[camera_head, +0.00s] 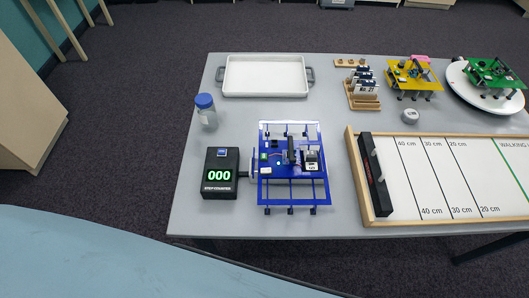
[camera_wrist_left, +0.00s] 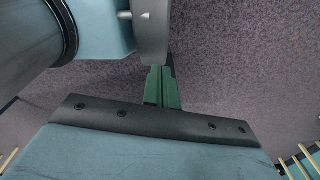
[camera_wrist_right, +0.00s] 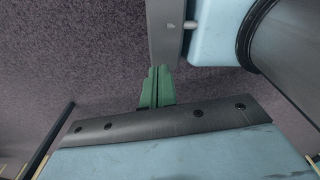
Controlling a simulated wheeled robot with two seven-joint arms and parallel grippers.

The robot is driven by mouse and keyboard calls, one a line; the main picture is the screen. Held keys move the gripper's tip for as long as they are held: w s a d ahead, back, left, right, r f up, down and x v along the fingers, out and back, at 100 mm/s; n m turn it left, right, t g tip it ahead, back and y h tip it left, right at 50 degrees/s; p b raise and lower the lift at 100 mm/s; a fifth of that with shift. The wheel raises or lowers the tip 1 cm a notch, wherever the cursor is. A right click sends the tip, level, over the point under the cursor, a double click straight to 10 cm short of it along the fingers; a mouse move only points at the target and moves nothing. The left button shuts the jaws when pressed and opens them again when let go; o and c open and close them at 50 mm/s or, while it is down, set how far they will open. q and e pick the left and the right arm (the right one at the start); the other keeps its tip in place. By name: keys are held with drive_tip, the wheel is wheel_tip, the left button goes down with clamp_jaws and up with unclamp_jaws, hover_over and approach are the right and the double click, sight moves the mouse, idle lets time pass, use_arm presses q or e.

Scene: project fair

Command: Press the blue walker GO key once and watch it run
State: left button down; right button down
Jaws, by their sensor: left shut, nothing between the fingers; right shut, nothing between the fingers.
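The blue walker (camera_head: 292,176) stands on the grey table (camera_head: 350,258), just right of the black step counter (camera_head: 220,174), whose display reads 000. The walker has a blue frame with legs, small electronics and a green part on top; I cannot tell which part is the GO key. In the left wrist view my left gripper (camera_wrist_left: 162,88) shows green fingers shut with nothing between them, above the carpet. In the right wrist view my right gripper (camera_wrist_right: 157,88) is also shut and empty above the carpet. Neither gripper shows in the head view; both are away from the walker.
A walking track (camera_head: 450,215) with distance lines lies at the right. A white tray (camera_head: 263,91), a blue-capped bottle (camera_head: 207,117), a wooden card rack (camera_head: 363,101), a yellow walker (camera_head: 413,76) and a green walker (camera_head: 492,75) on a round stand are behind. The table front is clear.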

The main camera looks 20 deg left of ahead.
use_arm(q)
drive_tip(key=w+d+r+n+t+p, duration=0.1)
drive_tip(key=w+r+p, duration=0.3)
drive_tip(key=w+r, duration=0.55)
drive_tip(key=w+d+r+p, duration=0.2)
drive_tip(key=w+r+p, duration=0.25)
drive_tip(key=r, duration=1.05)
drive_tip(key=w+d+r+n+t+p, duration=0.1)
drive_tip(key=w+r+p, duration=0.3)
drive_tip(key=w+r, duration=0.55)
drive_tip(key=w+d+r+n+t+h+p, duration=0.2)
drive_tip(key=w+r+n, duration=0.4)
drive_tip(key=w+n, duration=0.3)
drive_tip(key=w+d+r+n+t+h+p, duration=0.2)
drive_tip(key=w+d+r+n+h, duration=0.1)
drive_tip(key=w+d+r+n, duration=0.2)
drive_tip(key=w+r+n, duration=0.2)
drive_tip(key=w+n, duration=0.2)
drive_tip(key=n, duration=0.1)
drive_tip(key=shift+w+r+n+h+p, duration=0.2)
drive_tip(key=shift+w+n+h+p, duration=0.1)
drive_tip(key=shift+n+p, duration=0.1)
drive_tip(key=shift+f, duration=0.15)
